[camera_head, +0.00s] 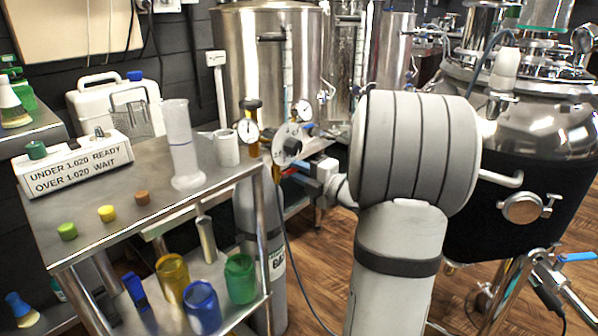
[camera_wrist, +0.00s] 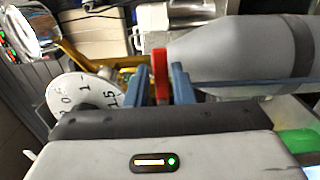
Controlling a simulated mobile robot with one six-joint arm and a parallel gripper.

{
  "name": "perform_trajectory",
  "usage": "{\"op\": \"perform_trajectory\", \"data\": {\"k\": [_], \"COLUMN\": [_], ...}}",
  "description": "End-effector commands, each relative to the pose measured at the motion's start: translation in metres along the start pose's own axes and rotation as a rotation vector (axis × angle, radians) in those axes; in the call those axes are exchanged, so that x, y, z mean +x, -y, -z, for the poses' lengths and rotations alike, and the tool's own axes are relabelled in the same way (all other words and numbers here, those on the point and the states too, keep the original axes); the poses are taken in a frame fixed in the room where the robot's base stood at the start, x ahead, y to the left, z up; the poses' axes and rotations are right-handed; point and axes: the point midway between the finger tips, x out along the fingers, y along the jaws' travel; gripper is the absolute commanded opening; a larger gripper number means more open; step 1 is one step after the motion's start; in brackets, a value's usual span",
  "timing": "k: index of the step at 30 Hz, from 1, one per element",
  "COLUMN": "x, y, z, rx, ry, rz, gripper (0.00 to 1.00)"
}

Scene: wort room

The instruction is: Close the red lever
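The red lever (camera_wrist: 160,75) stands upright in the middle of the wrist view, beside the narrow neck of a grey gas cylinder (camera_wrist: 240,52). My gripper (camera_wrist: 163,85) has one blue finger on each side of the lever. Contact on both sides is not clear. In the head view my gripper (camera_head: 312,172) points left toward the fittings above the gas cylinder (camera_head: 272,262). There the lever is too small and covered to make out surely. A round white dial with numbers (camera_wrist: 82,98) is left of the fingers, and it also shows in the head view (camera_head: 290,145).
A steel table (camera_head: 100,190) at left carries a sign (camera_head: 78,165), a clear measuring cylinder (camera_head: 181,145), a white cup (camera_head: 227,148) and small caps. Coloured cups stand on its lower shelf. A hose (camera_head: 294,262) hangs beside the gas cylinder. Steel tanks (camera_head: 258,60) stand behind.

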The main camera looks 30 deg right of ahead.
Motion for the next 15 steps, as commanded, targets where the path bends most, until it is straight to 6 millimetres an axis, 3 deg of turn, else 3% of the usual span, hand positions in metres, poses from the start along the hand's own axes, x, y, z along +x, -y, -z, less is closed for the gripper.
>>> {"op": "perform_trajectory", "data": {"k": [5, 15], "x": [0.0002, -0.0091], "y": [0.0003, -0.0013], "z": [0.0009, 0.0004], "rx": [0.001, 0.002], "ry": [-0.002, -0.001], "rz": [0.000, 0.001], "gripper": [0.35, 0.35]}}
